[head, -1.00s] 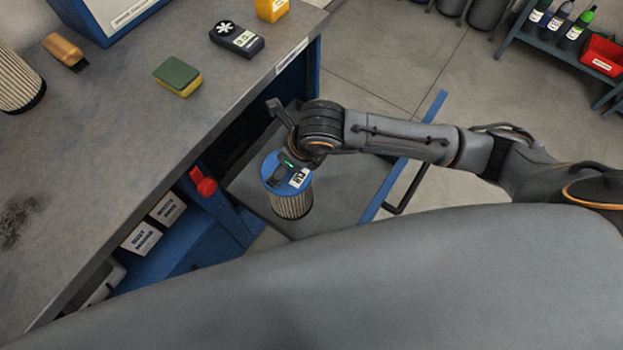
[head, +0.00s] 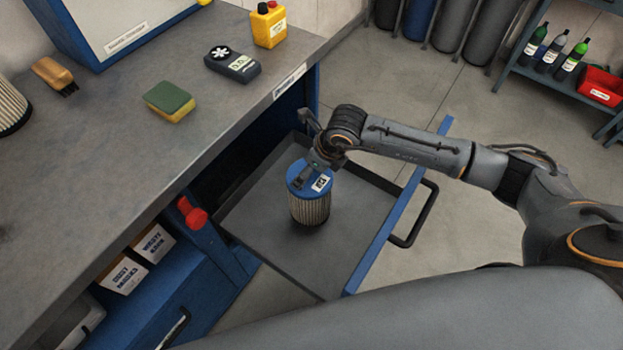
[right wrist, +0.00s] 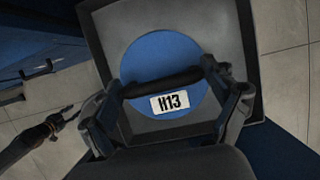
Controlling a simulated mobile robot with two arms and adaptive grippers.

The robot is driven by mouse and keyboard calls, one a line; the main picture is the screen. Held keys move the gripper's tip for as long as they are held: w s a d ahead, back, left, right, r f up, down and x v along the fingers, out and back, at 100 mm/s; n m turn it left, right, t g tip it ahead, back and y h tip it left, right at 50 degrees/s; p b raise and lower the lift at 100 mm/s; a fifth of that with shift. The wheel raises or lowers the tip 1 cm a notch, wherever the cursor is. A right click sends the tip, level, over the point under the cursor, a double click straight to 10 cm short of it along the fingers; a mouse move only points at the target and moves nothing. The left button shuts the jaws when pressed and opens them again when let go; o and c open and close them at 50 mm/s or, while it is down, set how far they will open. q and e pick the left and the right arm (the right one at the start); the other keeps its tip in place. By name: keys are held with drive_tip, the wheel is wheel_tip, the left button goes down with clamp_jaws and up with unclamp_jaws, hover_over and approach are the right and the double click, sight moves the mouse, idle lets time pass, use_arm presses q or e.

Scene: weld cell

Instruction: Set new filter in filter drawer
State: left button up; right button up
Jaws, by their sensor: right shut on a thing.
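The new filter (head: 310,207) is a pleated cylinder with a blue cap and a white label. It stands upright over the middle of the open filter drawer (head: 270,240); I cannot tell whether its base touches the drawer floor. In the right wrist view its blue cap (right wrist: 160,60) shows a black handle and the label H13. My right gripper (head: 312,172) is shut on the filter at the cap's handle, seen also in the right wrist view (right wrist: 168,88). A dark arm with an orange ring, probably my left one, shows at that view's left; its gripper (right wrist: 75,115) is unclear.
The workbench (head: 130,150) beside the drawer holds another pleated filter (head: 10,108), a brush (head: 53,74), a sponge (head: 169,101), a meter (head: 232,64) and a yellow bottle (head: 268,25). A red knob (head: 192,212) sits left of the drawer. The drawer handle (head: 425,220) sticks out right.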

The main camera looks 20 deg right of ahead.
drive_tip(key=shift+w+d+f, duration=0.2)
drive_tip(key=shift+w+f, duration=0.1)
drive_tip(key=f+b, duration=0.2)
drive_tip(key=f, duration=0.1)
drive_tip(key=shift+w+d+f+b, duration=0.2)
drive_tip(key=shift+w+f+b, duration=0.05)
drive_tip(key=shift+f+b, duration=0.15)
drive_tip(key=shift+r, duration=0.1)
drive_tip(key=o, duration=1.6)
drive_tip(key=shift+s, duration=0.15)
drive_tip(key=v, duration=1.2)
